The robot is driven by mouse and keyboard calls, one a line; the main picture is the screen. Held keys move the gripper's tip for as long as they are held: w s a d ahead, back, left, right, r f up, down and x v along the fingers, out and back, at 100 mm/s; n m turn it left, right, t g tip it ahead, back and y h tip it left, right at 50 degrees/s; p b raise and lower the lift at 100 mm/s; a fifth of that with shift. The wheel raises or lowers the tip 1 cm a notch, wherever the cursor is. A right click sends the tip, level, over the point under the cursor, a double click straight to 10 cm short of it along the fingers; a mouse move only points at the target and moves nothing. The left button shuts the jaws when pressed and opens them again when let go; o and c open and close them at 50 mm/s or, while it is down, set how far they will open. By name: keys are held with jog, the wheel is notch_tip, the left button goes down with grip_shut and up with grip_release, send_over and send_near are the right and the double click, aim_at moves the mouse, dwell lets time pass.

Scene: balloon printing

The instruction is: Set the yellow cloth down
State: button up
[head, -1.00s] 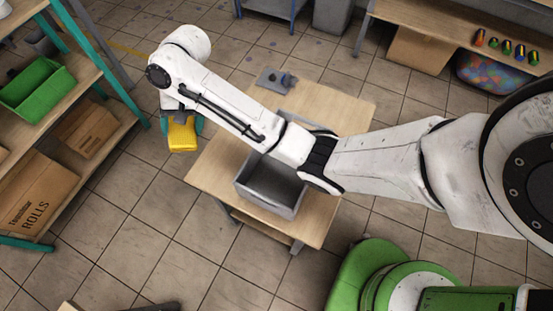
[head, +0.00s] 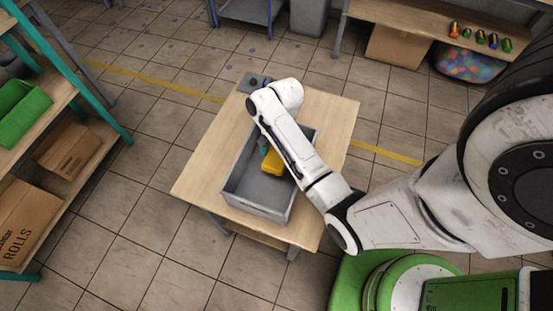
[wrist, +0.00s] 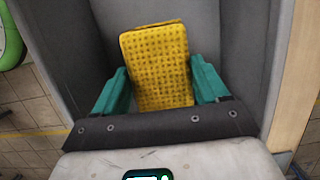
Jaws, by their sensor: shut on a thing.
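The yellow cloth (wrist: 160,68) is a folded, textured block between the teal fingers of my gripper (wrist: 160,88) in the wrist view. My gripper is shut on it. In the head view the cloth (head: 271,163) shows beside my arm, over or inside the grey bin (head: 258,205) on the wooden table. The bin's grey walls surround the cloth in the wrist view. I cannot tell whether the cloth touches the bin's floor. My forearm hides part of the bin and most of the gripper in the head view.
The wooden table (head: 212,165) has bare top left of the bin. A small grey object (head: 254,82) sits at its back edge. A shelf with a green bin (head: 22,112) and cardboard boxes (head: 70,145) stands at left. A bench (head: 410,22) is at the back right.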

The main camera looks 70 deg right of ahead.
aim_at(277, 160)
jog(key=shift+f, duration=2.35)
jog(key=o, duration=1)
jog(key=shift+f, duration=0.1)
jog(key=shift+o, duration=0.2)
jog(key=p+v, duration=0.2)
jog(key=v, duration=1)
jog(key=s+a+r+n+h, duration=0.1)
jog(key=s+a+n, duration=0.3)
jog(key=a+n, duration=0.4)
jog(key=s+a+r+n+t+h, duration=0.1)
jog(key=s+a+n, duration=0.3)
jog(key=a+n, duration=0.4)
jog(key=shift+s+r+n+h, duration=0.3)
jog(key=shift+r+n+h, duration=0.2)
jog(key=shift+r+h, duration=0.3)
